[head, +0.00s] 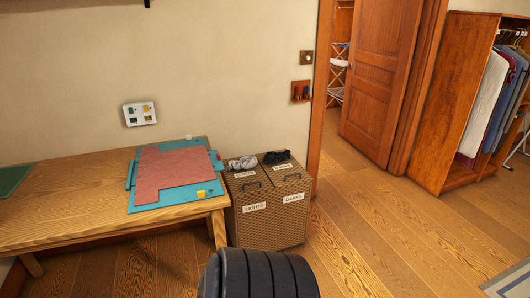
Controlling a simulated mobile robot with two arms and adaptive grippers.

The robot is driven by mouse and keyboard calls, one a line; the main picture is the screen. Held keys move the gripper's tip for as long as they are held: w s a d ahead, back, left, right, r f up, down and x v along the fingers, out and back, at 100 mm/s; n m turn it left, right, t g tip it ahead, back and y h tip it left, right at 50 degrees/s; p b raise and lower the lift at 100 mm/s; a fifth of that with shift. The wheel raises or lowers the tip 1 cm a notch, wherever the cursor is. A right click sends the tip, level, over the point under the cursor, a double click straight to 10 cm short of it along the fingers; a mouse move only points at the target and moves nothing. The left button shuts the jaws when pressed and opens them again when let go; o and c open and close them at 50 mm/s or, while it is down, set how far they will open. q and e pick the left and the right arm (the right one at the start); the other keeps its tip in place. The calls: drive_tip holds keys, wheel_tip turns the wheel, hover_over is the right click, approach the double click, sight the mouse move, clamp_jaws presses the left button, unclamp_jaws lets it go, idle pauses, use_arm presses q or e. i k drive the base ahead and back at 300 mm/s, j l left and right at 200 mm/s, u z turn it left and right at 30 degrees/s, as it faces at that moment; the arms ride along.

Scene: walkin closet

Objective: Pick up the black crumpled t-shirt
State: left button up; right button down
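The black crumpled t-shirt (277,157) lies in a small heap on the right lid of the wicker hamper (276,223), on the side labelled DARKS. A grey crumpled cloth (243,162) lies beside it on the left lid, the side labelled LIGHTS. The two heaps are close together but look apart. Neither my left nor my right gripper shows in the head view, so I cannot see whether either holds anything.
A wooden table (60,218) stands left of the hamper, bearing a teal folding board (145,206) with a red cloth (175,166). A doorway with an open wooden door (381,75) and a wardrobe (462,80) are at right. The wooden floor (385,235) right of the hamper is clear.

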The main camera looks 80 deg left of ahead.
sight(270, 158)
drive_tip(key=u, duration=2.6)
drive_tip(key=i+j+z, duration=0.2)
drive_tip(key=i, duration=0.2)
drive_tip(key=i+z, duration=0.2)
drive_tip(key=i, duration=0.2)
drive_tip(key=i+l+z, duration=0.1)
drive_tip(key=i+z, duration=0.85)
drive_tip(key=i+l+u, duration=0.2)
drive_tip(key=i, duration=0.8)
drive_tip(key=i+u, duration=0.3)
drive_tip(key=u, duration=0.15)
drive_tip(key=i+u, duration=0.25)
drive_tip(key=u, duration=0.25)
drive_tip(key=i+l+u, duration=0.2)
drive_tip(key=u, duration=0.25)
drive_tip(key=i+l+u, duration=0.3)
drive_tip(key=u, duration=0.2)
